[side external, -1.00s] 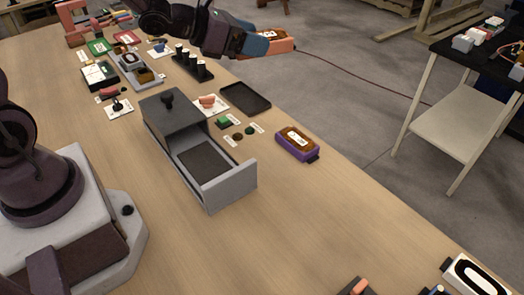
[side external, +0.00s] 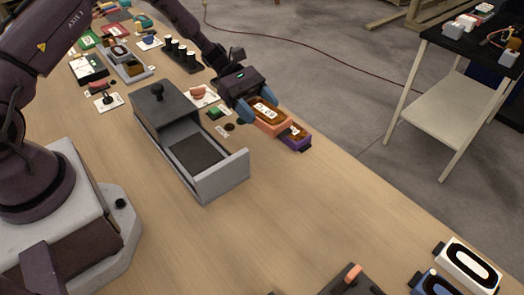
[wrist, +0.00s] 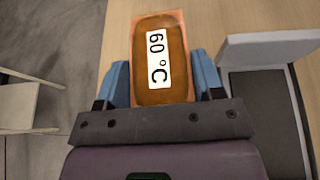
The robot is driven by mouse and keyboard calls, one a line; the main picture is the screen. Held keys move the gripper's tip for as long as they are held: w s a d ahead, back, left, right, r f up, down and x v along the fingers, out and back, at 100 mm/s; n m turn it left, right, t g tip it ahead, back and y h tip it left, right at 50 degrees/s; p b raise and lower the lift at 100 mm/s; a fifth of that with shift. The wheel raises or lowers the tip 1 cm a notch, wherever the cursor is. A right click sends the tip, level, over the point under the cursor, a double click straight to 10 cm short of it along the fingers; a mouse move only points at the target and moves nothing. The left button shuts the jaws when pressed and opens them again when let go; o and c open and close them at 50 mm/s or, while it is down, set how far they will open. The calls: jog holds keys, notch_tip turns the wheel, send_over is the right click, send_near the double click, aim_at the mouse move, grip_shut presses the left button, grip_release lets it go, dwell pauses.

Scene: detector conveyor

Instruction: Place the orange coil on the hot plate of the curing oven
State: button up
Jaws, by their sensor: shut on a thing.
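The orange coil (side external: 270,120), with a brown winding and a white label, is held in my gripper (side external: 260,101). In the wrist view the coil (wrist: 172,98) sits between the two blue fingers of my gripper (wrist: 160,82), and its label reads 60 °C. The curing oven (side external: 165,117) is a grey box with its drawer pulled out. The dark hot plate (side external: 196,149) lies bare in the drawer and also shows in the wrist view (wrist: 258,110). The coil is in the air, to the right of the drawer in the side view.
A purple coil (side external: 296,139) stands at the table edge, partly hidden behind the orange coil. The drawer's raised front wall (side external: 222,177) borders the plate. A white-framed coil (side external: 468,267) and a blue one (side external: 436,285) lie at lower right.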

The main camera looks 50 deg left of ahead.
aim_at(257, 147)
jog(key=shift+s+r+m+g, duration=0.2)
jog(key=shift+s+m+g, duration=0.1)
jog(key=shift+s+g, duration=0.1)
notch_tip(257, 147, down, 10)
jog(key=shift+r, duration=0.2)
dwell(0.4)
jog(key=shift+f, duration=0.25)
jog(key=o, duration=1.1)
